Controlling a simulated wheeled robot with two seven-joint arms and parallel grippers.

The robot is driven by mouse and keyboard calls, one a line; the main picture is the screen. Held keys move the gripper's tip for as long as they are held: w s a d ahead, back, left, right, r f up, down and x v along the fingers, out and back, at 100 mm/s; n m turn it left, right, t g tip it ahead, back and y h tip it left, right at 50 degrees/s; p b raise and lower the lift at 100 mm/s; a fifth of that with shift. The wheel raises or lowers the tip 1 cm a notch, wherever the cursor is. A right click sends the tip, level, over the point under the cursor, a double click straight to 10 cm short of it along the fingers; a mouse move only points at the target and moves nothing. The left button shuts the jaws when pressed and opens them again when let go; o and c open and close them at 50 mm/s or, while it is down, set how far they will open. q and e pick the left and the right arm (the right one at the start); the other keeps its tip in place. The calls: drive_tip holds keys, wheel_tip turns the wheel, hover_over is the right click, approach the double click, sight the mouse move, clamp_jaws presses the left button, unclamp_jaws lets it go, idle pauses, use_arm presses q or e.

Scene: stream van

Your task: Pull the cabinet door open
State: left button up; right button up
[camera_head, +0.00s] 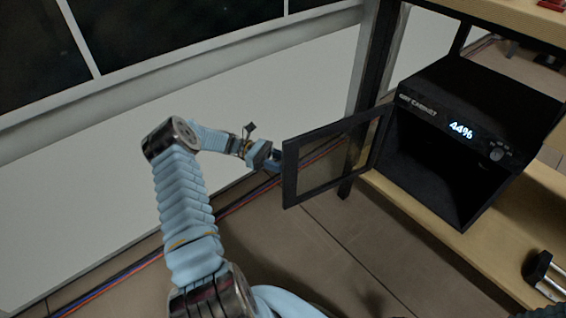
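The black cabinet (440,85) stands on a wooden shelf at the right, with a lit "44%" display and a knob on its front. Its door (333,158), a dark frame with a see-through pane, stands swung wide open to the left, and the dark inside shows. My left arm comes up from the bottom and bends right. My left gripper (273,160) is at the door's outer edge, close to or touching it. Its fingertips are partly hidden by the door, so I cannot tell whether they are shut on it. My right gripper is not in view.
The wooden shelf (420,225) has dark metal posts (372,65). A dark object with a metal part (545,272) lies at its lower right. Red and blue cables (100,284) run along the floor by the white wall. The tiled floor (300,255) below the door is clear.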

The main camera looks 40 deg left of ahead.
use_arm(q)
drive_tip(key=v, duration=0.7)
drive_tip(key=shift+a+b, duration=0.3)
drive_tip(key=shift+b, duration=0.05)
drive_tip(key=shift+s, duration=0.1)
